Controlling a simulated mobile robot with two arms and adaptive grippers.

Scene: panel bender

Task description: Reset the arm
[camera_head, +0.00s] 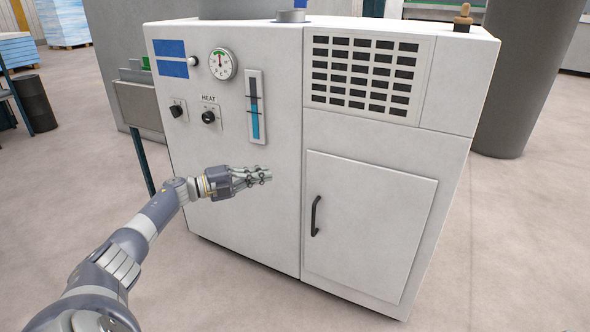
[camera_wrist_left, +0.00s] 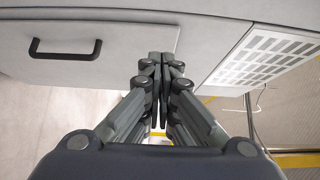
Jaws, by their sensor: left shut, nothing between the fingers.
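My left arm (camera_head: 128,250) comes in from the lower left in the head view. My left gripper (camera_head: 268,174) is in front of the left half of a white machine cabinet (camera_head: 240,215), left of the cabinet door (camera_head: 372,215) and its black handle (camera_head: 315,216). In the left wrist view the two fingertips of the left gripper (camera_wrist_left: 155,58) are together, with nothing held. That view also shows the black handle (camera_wrist_left: 65,49) at the upper left. My right gripper is in neither view.
The machine's front has a round gauge (camera_head: 222,64), two knobs, a blue level strip (camera_head: 255,108) and a vent grille (camera_head: 362,77). A grey column (camera_head: 525,75) stands behind at the right. A dark barrel (camera_head: 35,102) is at the far left. The floor right of the machine is clear.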

